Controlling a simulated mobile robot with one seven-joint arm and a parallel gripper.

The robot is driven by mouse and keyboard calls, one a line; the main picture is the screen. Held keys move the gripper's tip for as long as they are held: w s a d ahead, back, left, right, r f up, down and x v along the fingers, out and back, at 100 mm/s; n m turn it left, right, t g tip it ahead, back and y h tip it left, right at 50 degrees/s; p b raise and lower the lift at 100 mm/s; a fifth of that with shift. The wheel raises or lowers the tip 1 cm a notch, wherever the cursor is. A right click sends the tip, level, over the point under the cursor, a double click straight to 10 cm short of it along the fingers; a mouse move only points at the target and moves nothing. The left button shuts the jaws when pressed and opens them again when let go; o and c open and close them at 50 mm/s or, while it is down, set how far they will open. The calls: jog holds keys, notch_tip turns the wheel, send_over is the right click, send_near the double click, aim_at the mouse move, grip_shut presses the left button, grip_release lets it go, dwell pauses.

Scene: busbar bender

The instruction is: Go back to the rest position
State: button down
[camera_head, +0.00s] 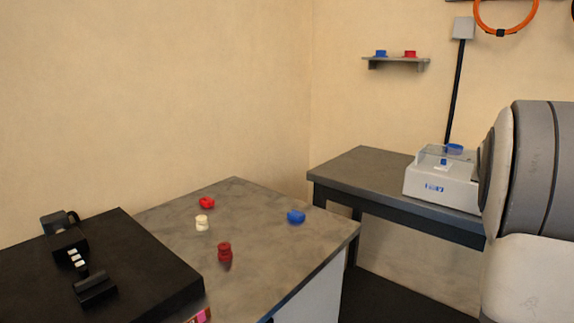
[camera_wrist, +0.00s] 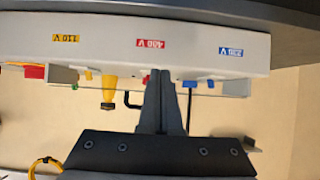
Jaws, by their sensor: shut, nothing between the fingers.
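My gripper (camera_wrist: 158,80) shows in the wrist view with its two fingers together and nothing between them. Its fingertips are in front of or near a pale panel (camera_wrist: 190,48); I cannot tell whether they touch it. The panel carries a yellow 110 V label (camera_wrist: 66,38), a red 400 V label (camera_wrist: 151,43) and a blue 230 V label (camera_wrist: 230,51), all upside down in the picture. In the head view the gripper is out of sight; only a large part of my arm shows at the right edge.
A bench (camera_head: 355,172) behind holds a white machine (camera_head: 442,184) with a clear cover. A wall shelf (camera_head: 396,60) bears a blue and a red piece.

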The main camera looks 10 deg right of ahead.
jog(key=s+a+n+y, duration=0.2)
jog(key=s+a+y, duration=0.15)
jog(key=a, duration=0.95)
jog(key=s+a+n+y, duration=0.2)
jog(key=s+a, duration=0.2)
jog(key=a, duration=0.8)
jog(key=s+a+f+n+g+y, duration=0.1)
jog(key=s+a+f+n, duration=0.25)
jog(key=s+a, duration=0.45)
jog(key=s+a+f+n+g+y, duration=0.15)
jog(key=s+a+f, duration=0.25)
jog(key=s+a, duration=0.45)
notch_tip(320, 180, up, 26)
jog(key=s+p, duration=0.1)
jog(key=p, duration=2.5)
jog(key=shift+a+n, duration=0.3)
jog(key=shift+d+f, duration=0.15)
jog(key=shift+d, duration=0.05)
